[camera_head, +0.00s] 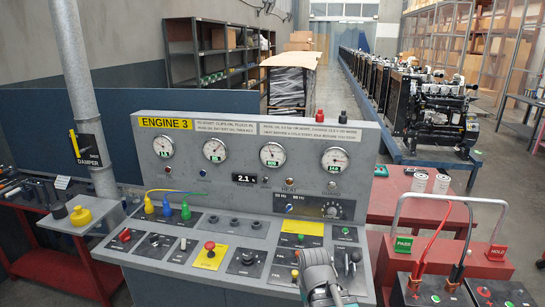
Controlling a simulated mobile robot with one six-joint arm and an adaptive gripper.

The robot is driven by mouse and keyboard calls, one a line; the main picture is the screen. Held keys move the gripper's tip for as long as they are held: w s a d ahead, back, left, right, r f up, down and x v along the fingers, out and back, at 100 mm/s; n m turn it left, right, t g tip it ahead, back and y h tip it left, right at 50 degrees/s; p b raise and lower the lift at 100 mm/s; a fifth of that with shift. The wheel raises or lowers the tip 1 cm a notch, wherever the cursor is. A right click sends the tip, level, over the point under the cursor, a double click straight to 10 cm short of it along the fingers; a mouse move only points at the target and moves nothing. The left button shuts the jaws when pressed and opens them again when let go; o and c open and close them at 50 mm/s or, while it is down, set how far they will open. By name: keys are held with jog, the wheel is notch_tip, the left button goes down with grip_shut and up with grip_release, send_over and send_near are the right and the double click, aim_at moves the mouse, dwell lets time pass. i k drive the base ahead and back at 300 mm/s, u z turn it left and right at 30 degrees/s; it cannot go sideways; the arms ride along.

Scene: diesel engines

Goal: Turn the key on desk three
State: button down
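My gripper (315,257) is at the panel's lower right edge, seen partly from behind. Its fingertips are hard to make out, so I cannot tell whether it is open or shut. Left of it is a black rotary control (248,258) on a dark plate. Further left is a red mushroom button (210,246) on a yellow plate. No key can be picked out for certain; part of the panel is hidden by my gripper.
Red and black clamp cables and batteries (440,291) sit at the lower right, beside a red PASS/HOLD stand (465,262). A grey post (76,75) with a DAMPER lever and a red bench (68,262) are at left. Engines line the right background.

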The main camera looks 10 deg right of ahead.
aim_at(154, 240)
jog(key=z, duration=0.15)
jog(key=i, duration=0.7)
jog(key=u, duration=0.8)
